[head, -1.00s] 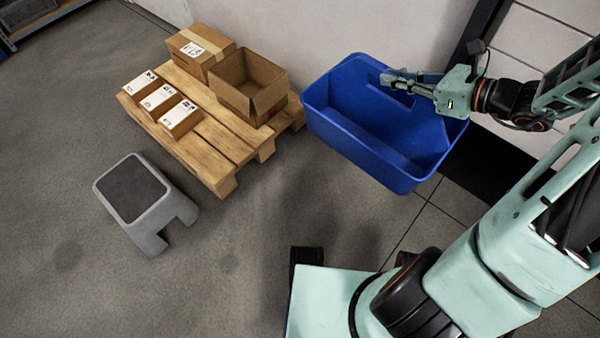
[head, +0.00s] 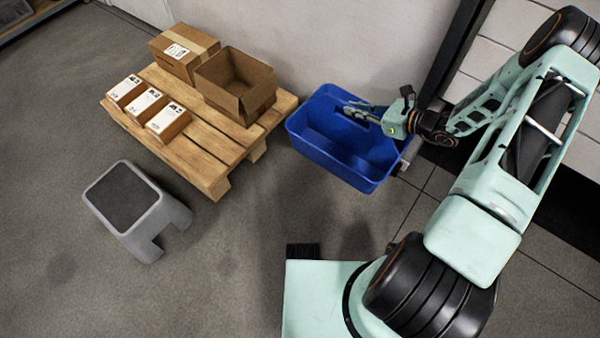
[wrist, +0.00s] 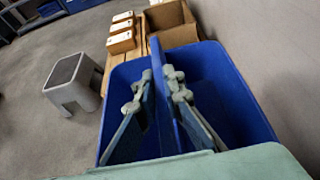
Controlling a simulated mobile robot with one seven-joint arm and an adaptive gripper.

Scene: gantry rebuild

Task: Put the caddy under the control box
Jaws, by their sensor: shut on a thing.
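The blue caddy (head: 328,158) is an open tub with a raised middle divider. It is upright beside the wall, right of the pallet. My gripper (head: 358,110) reaches in from the right and is shut on the caddy's divider. In the wrist view, the two fingers (wrist: 158,82) lie on either side of the divider, inside the caddy (wrist: 225,85). The caddy looks low, near the floor; I cannot tell whether it touches it. I cannot make out a control box in either view.
A wooden pallet (head: 205,163) left of the caddy bears an open carton (head: 236,85), a closed carton (head: 184,52) and several small boxes (head: 147,104). A grey step stool (head: 136,210) stands at front left. A dark post (head: 462,45) runs along the wall. Floor in front is clear.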

